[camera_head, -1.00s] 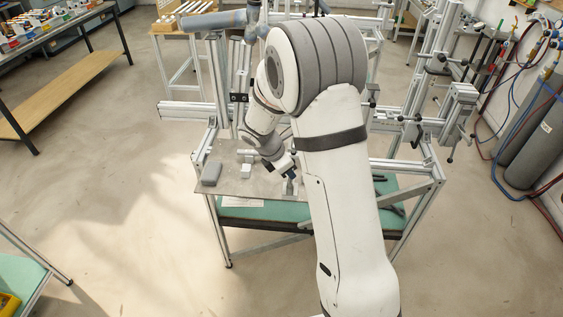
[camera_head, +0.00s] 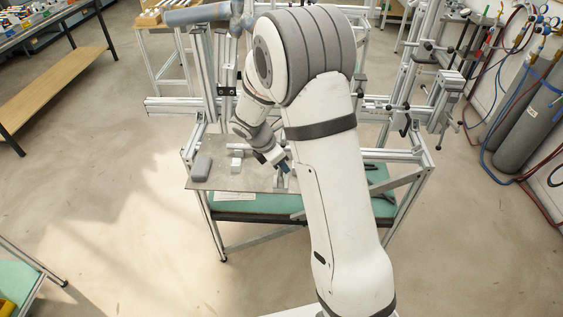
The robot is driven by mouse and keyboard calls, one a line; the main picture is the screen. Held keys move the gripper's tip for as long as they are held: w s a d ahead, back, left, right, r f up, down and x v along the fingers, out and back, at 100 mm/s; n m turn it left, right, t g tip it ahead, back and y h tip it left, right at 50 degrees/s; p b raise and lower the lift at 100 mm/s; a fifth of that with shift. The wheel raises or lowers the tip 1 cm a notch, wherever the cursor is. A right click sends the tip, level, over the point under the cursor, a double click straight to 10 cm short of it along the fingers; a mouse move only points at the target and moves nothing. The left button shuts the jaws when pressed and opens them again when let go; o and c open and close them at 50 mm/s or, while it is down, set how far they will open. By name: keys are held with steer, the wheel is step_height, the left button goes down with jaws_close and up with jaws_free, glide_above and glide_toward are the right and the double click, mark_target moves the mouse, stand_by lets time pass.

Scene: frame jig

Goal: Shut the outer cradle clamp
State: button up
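My gripper (camera_head: 279,164) is low over the right part of a grey plate on the frame jig (camera_head: 225,177). It is small and partly behind my arm, so its opening does not show. A small upright grey fitting (camera_head: 281,182) stands on the plate just below the fingers; I cannot tell whether they touch it, or whether it is the outer cradle clamp. A small pale block (camera_head: 236,164) and a rounded grey piece (camera_head: 202,168) lie on the plate to the left. My arm hides the middle and right of the jig.
Aluminium uprights and rails stand behind the plate, with dark-handled clamps (camera_head: 404,122) at the right. A blue-grey tube (camera_head: 198,14) crosses the back left. Gas cylinders (camera_head: 527,118) with hoses stand far right. The floor left of the jig is open.

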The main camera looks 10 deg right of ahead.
steer(key=shift+r, duration=0.25)
steer(key=b+v, duration=0.1)
steer(key=v, duration=0.6)
steer(key=shift+r+b, duration=0.15)
steer(key=shift+b, duration=0.2)
steer(key=shift+a, duration=0.15)
steer(key=s+d+r+m+y+b, duration=0.1)
steer(key=s+m+b, duration=0.1)
steer(key=s+m, duration=0.5)
steer(key=s+d+r+m+t+y+b, duration=0.1)
steer(key=s+d+m+y+b, duration=0.1)
steer(key=s+m, duration=0.5)
steer(key=s+d+r+m+y+b, duration=0.1)
steer(key=s+m+y+b, duration=0.1)
steer(key=s+m, duration=0.5)
steer(key=s, duration=0.4)
steer(key=shift+d+r+m+t+b, duration=0.15)
steer(key=shift+r+m+t+b, duration=0.15)
steer(key=shift+t+b, duration=0.1)
steer(key=shift+s, duration=0.15)
